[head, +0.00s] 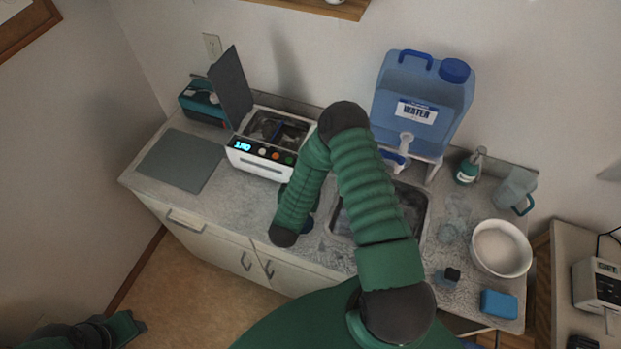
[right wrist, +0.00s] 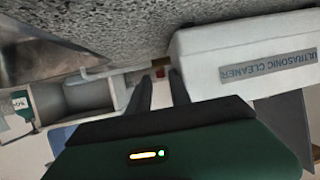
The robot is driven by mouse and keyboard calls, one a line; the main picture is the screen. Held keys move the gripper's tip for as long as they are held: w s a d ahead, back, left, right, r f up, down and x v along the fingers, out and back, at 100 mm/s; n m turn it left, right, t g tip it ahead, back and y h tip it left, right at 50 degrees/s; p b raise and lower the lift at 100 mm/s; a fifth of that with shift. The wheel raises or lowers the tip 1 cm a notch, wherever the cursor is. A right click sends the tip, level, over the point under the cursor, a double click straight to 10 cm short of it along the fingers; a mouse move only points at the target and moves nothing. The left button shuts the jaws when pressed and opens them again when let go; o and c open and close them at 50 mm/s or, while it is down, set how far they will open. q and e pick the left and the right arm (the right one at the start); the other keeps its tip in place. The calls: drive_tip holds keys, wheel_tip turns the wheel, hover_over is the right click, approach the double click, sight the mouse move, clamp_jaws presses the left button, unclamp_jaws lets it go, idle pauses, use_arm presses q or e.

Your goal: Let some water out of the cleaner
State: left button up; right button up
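The ultrasonic cleaner (head: 262,165) is a white box on the counter with its dark lid (head: 231,88) raised and a display reading 180. In the right wrist view its white side (right wrist: 235,60) with the upside-down label fills the upper right. My right gripper (right wrist: 160,80) is beside that side, its two dark fingers apart with a gap between them. A small red part (right wrist: 175,74) shows at the tip of one finger; I cannot tell whether they touch.
A blue water jug (head: 425,85) with a spigot stands on a white stand behind the sink (head: 415,205). A white bowl (head: 501,247), a blue sponge (head: 499,304), a soap bottle (head: 468,167) and a clear pitcher (head: 513,190) are at the right. A grey mat (head: 180,160) lies left.

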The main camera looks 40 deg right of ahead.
drive_tip(key=shift+f, duration=0.1)
drive_tip(key=n+t+y, duration=0.1)
drive_tip(key=s+d+n+t+y, duration=0.1)
drive_tip(key=shift+f+n+b, duration=0.1)
drive_tip(key=shift+n+b, duration=0.2)
drive_tip(key=shift+b, duration=0.05)
drive_tip(key=shift+s+d+n+t+y, duration=0.35)
drive_tip(key=shift+d+n+t+y, duration=0.1)
drive_tip(key=shift+n+t+y, duration=0.4)
drive_tip(key=n+y, duration=0.1)
drive_tip(key=d+n+t+y, duration=0.1)
drive_tip(key=n+y, duration=0.1)
drive_tip(key=shift+s+d+r, duration=0.2)
drive_tip(key=shift+s+r, duration=0.05)
drive_tip(key=shift+s, duration=0.15)
drive_tip(key=shift+s+f+n+t+y, duration=0.1)
drive_tip(key=shift+s+n+t+y, duration=0.15)
drive_tip(key=shift+s, duration=0.05)
drive_tip(key=v, duration=0.4)
drive_tip(key=shift+s+b, duration=0.1)
drive_tip(key=shift+b, duration=0.25)
drive_tip(key=p+v, duration=0.9)
drive_tip(key=v, duration=0.3)
